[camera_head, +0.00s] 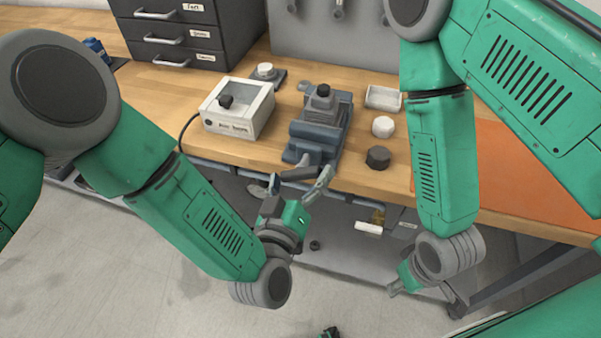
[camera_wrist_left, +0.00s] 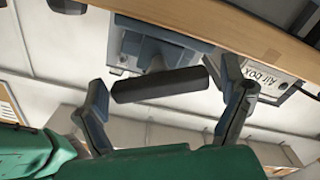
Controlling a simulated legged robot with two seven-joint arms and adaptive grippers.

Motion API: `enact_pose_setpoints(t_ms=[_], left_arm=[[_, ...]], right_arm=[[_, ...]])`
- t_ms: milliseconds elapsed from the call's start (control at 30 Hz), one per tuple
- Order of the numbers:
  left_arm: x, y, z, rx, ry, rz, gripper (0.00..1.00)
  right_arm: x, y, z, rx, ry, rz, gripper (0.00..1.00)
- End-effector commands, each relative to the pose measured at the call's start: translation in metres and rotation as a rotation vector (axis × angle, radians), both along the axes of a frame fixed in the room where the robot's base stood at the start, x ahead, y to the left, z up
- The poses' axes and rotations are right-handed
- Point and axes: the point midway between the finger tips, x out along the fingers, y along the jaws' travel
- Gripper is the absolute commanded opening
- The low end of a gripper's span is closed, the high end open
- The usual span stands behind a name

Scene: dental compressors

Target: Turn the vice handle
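The blue-grey vice (camera_head: 318,128) stands at the front edge of the wooden bench, with a dark knob-topped piece in its jaws. Its dark handle bar (camera_wrist_left: 160,85) lies across the middle of the left wrist view, below the vice body. My left gripper (camera_head: 301,182) is open in front of the vice, fingers spread toward the handle. In the left wrist view the bar spans most of the gap between the fingertips (camera_wrist_left: 163,72); whether they touch it I cannot tell. In the head view the handle is mostly hidden. My right gripper (camera_head: 398,286) hangs low at the right, away from the vice.
A white box (camera_head: 237,108) with a black knob stands left of the vice, also seen in the left wrist view (camera_wrist_left: 265,80). White (camera_head: 383,127) and black (camera_head: 378,158) round pieces and a small tray (camera_head: 383,98) stand to the right. An orange mat (camera_head: 510,175) covers the right bench.

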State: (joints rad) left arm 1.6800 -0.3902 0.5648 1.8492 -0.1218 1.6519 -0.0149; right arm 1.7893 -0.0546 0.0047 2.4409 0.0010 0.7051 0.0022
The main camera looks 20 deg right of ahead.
Motion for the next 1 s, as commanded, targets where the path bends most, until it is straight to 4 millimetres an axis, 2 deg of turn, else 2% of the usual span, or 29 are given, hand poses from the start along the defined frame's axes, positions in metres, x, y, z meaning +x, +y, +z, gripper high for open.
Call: enact_pose_setpoints(t_ms=[367, 467, 800, 1000], left_arm=[[-0.005, 0.003, 0.003, -0.006, -0.006, 0.0, 0.98], [-0.015, 0.01, 0.002, -0.005, -0.004, 0.0, 0.98], [-0.074, 0.049, 0.001, -0.002, 0.0, -0.002, 0.98], [-0.093, 0.062, 0.0, -0.001, 0.0, 0.001, 0.98]], right_arm=[[-0.002, 0.001, 0.001, -0.001, -0.002, 0.0, 0.4], [-0.002, 0.001, 0.001, -0.002, -0.002, 0.0, 0.4], [-0.002, 0.001, 0.001, -0.001, -0.003, 0.0, 0.4], [-0.002, 0.0, 0.001, -0.001, -0.002, 0.0, 0.4]])
